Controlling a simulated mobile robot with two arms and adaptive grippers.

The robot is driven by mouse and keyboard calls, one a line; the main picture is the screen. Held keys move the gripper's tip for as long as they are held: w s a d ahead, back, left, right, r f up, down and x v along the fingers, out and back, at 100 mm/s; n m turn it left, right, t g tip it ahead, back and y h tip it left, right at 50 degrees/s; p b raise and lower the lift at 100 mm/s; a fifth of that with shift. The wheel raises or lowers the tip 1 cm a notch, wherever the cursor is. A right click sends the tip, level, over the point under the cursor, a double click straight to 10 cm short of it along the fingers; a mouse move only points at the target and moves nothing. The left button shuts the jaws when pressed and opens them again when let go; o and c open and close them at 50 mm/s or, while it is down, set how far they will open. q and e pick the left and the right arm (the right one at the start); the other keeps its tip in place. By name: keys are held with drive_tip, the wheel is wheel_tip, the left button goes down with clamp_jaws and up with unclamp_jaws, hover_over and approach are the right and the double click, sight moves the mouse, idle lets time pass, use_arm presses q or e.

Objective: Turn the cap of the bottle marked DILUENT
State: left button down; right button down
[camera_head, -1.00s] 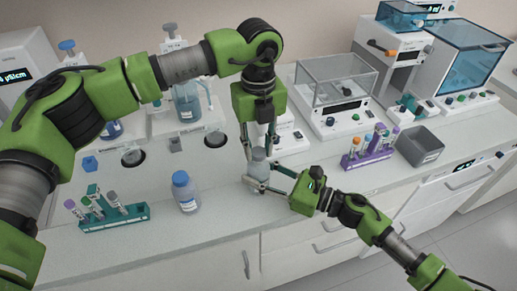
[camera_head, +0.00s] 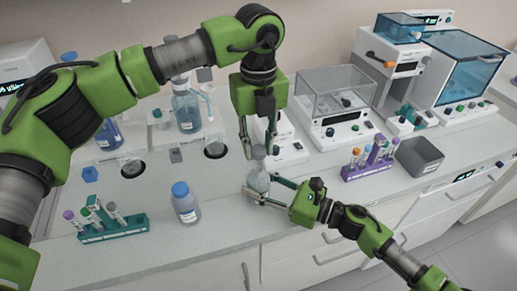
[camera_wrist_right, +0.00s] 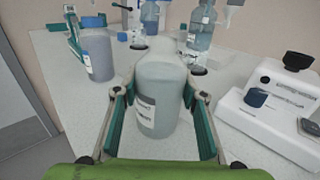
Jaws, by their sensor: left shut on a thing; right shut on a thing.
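A clear bottle with a pale label (camera_head: 258,182) stands upright near the front edge of the bench. Its label is too small to read. My right gripper (camera_head: 262,193) is shut around its body from the right. In the right wrist view the bottle (camera_wrist_right: 163,88) sits between the two finger pads (camera_wrist_right: 158,118). My left gripper (camera_head: 257,150) points down from above, shut on a small grey cap (camera_head: 258,152) at the bottle's top. I cannot tell whether cap and neck still touch. The left gripper does not show in the wrist view.
A blue-capped bottle (camera_head: 185,204) stands to the left, beside a teal tube rack (camera_head: 115,228). A purple tube rack (camera_head: 367,168) and a grey bin (camera_head: 419,156) are at the right. Instruments line the back. The bench between the blue-capped bottle and the held bottle is clear.

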drive_tip(key=c, duration=1.2)
unclamp_jaws()
